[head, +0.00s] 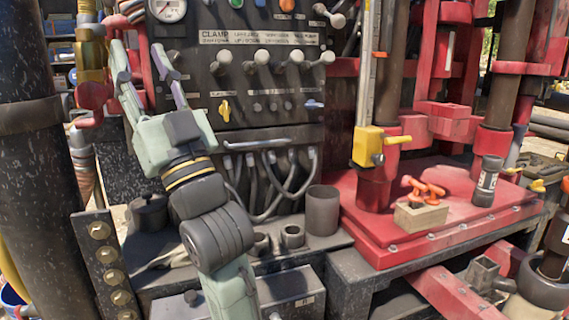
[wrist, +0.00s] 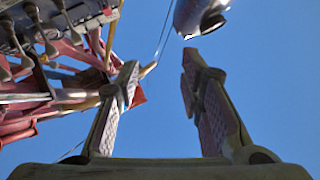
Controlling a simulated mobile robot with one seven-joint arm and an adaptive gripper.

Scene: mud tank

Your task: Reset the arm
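My gripper (head: 148,72) is raised in front of the left part of the black control panel in the head view, with its fingers pointing up. In the wrist view its two fingers (wrist: 160,105) stand wide apart with only blue sky between them. My gripper is open and empty. My pale green and black arm rises from the bottom of the head view and leans to the left.
The control panel (head: 250,105) has several levers and a gauge (head: 167,8). A red platform (head: 450,215) at the right bears a wooden block (head: 421,216) with orange pieces and a dark cylinder (head: 487,182). A thick black pipe (head: 35,150) stands at the left.

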